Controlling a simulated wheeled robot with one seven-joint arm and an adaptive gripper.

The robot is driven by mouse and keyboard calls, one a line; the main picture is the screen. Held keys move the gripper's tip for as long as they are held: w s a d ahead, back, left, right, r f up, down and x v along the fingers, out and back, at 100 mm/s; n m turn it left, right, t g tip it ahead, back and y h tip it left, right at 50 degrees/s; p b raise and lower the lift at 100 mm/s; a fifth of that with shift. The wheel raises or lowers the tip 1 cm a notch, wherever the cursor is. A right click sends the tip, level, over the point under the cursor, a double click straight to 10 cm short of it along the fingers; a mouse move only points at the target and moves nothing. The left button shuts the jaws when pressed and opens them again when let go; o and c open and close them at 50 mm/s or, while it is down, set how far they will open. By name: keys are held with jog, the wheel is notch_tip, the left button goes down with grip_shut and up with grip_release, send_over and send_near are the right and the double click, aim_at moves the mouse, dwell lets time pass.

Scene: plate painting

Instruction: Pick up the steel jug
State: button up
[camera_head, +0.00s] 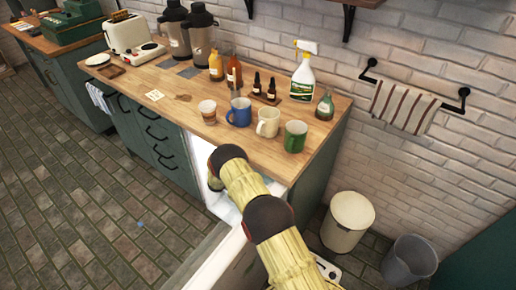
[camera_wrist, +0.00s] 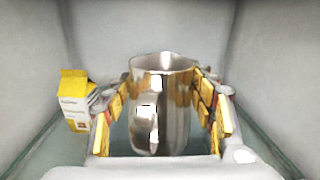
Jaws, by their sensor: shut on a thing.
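The steel jug (camera_wrist: 174,118) stands upright in the middle of the wrist view, shiny, with its spout at the far rim and its handle towards the camera. My gripper (camera_wrist: 163,100) has its yellow-padded fingers on both sides of the jug and is shut on it. In the head view my arm reaches down into the open, lit, white compartment under the counter. The jug and the fingers are hidden there. Whether the jug's base touches the shelf cannot be told.
A yellow and white carton (camera_wrist: 77,105) stands close left of the fingers. Pale compartment walls rise on both sides. The open white door (camera_head: 205,264) stands beside my arm.

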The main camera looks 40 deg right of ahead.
jog(key=s+p+v, duration=0.1)
jog(key=p+v, duration=0.3)
jog(key=v, duration=1.2)
jog(key=shift+s+a, duration=0.2)
jog(key=shift+r, duration=0.1)
dwell(2.7)
